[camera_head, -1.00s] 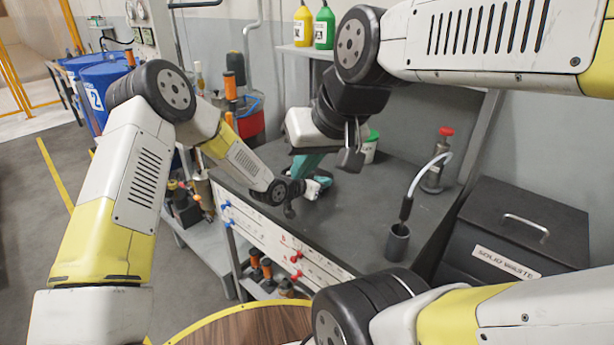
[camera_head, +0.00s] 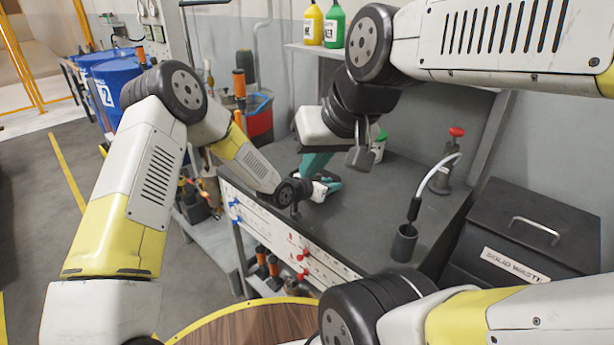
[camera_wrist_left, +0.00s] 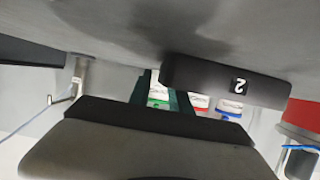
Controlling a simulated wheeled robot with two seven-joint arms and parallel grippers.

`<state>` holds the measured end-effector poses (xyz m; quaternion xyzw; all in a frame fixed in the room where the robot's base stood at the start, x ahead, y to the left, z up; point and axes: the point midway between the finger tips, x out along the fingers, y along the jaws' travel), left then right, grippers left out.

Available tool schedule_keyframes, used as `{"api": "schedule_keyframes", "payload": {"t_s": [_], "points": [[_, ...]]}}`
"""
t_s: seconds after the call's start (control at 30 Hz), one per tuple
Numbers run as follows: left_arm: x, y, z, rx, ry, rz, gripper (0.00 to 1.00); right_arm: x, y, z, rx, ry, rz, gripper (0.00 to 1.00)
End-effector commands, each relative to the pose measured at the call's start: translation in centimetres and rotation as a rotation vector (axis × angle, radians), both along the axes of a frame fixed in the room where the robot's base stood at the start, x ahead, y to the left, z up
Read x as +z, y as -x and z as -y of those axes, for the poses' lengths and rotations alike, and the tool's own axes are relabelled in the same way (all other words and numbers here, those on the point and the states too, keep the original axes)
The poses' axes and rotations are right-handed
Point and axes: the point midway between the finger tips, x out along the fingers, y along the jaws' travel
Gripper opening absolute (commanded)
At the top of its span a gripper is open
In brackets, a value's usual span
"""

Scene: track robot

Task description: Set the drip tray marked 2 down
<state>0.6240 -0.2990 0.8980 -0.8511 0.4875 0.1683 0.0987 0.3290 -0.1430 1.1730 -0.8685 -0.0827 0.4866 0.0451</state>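The drip tray marked 2 shows in the left wrist view as a dark slab (camera_wrist_left: 205,78) with an upside-down white 2 on a black label. It lies against a broad grey surface; I cannot tell whether it is held or resting. My left gripper (camera_head: 322,188) is low over the grey bench (camera_head: 345,220) in the head view, beside a teal item (camera_head: 316,162); its fingers are too small to read. My right gripper (camera_head: 361,153) hangs above the bench, to the right of and higher than the left one; its finger opening is unclear.
A black solid waste bin (camera_head: 525,225) is at the right. A green-lidded tub (camera_head: 379,147) stands behind my right gripper. Blue drums (camera_head: 112,90) are at the left.

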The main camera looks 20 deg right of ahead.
Motion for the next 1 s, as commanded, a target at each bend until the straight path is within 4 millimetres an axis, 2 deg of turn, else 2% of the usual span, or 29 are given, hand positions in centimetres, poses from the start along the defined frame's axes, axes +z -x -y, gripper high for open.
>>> {"api": "schedule_keyframes", "payload": {"t_s": [0.3,0.5,0.63,0.87,1.0], "points": [[2.5,2.9,-5.3,0.003,-0.001,0.001,0.24,0.0,0.0,0.0,0.000,0.000,0.000,0.00],[3.8,4.6,-8.0,0.002,0.000,0.001,0.24,0.0,0.0,0.0,0.000,0.000,0.000,0.00],[4.3,5.2,-8.9,0.001,0.000,0.000,0.24,0.0,0.0,0.0,0.000,0.000,0.000,0.00],[4.5,5.3,-9.4,0.002,-0.004,0.000,0.24,0.0,0.0,0.0,0.000,0.000,0.000,0.00],[5.9,4.5,-11.2,0.035,-0.053,0.002,0.24,0.0,0.0,0.0,0.000,0.000,0.000,0.00]]}}
